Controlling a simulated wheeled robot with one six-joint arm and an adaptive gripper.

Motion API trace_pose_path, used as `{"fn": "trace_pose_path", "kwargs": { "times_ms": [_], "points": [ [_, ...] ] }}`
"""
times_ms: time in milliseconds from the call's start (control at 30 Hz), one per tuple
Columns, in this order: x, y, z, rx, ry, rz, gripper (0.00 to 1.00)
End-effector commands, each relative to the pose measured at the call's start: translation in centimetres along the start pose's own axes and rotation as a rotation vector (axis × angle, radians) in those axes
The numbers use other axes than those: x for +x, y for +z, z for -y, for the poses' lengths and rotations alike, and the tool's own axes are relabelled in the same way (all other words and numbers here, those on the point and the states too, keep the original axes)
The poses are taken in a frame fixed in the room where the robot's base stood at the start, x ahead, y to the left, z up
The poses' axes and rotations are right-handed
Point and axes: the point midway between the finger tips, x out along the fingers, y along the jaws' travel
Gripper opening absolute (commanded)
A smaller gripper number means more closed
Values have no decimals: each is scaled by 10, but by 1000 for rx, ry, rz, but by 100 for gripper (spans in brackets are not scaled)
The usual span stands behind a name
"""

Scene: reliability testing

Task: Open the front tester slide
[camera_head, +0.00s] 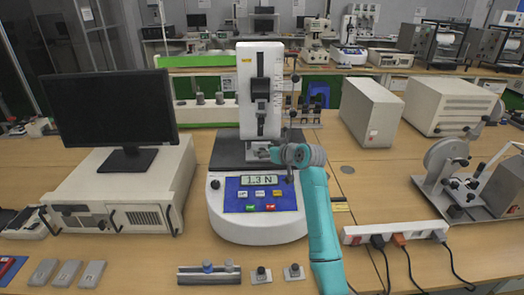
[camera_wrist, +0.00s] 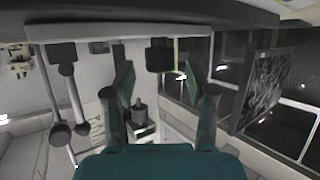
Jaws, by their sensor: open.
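The front tester (camera_head: 258,217) stands mid-table, with a white base, a blue panel and a display reading 1.3 N. Its upright white column (camera_head: 245,62) carries a dark vertical slide (camera_head: 261,90). My gripper (camera_head: 268,152) is in front of the column's lower part, just above the display. In the wrist view my gripper (camera_wrist: 166,88) shows two dark green fingers spread apart. A small dark grey knobbed part (camera_wrist: 140,113) appears between them, nearer the left finger. I cannot tell whether either finger touches the tester.
A monitor (camera_head: 115,112) on a white case (camera_head: 150,180) stands left. A power strip (camera_head: 395,232) with cables and a reel machine (camera_head: 445,165) are right. White boxes (camera_head: 371,110) stand behind.

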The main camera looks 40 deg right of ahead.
Motion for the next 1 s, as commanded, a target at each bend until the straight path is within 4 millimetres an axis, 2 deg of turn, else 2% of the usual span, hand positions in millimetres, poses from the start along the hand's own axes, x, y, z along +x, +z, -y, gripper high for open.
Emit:
{"fn": "trace_pose_path", "kwargs": {
  "times_ms": [200,533,567,767,1000],
  "points": [
    [19,0,0,1,0,1,56],
    [22,0,0,1,1,0,56],
    [22,0,0,1,1,0,51],
    [22,0,0,1,1,0,1],
    [22,0,0,1,1,0,0]
  ]
}}
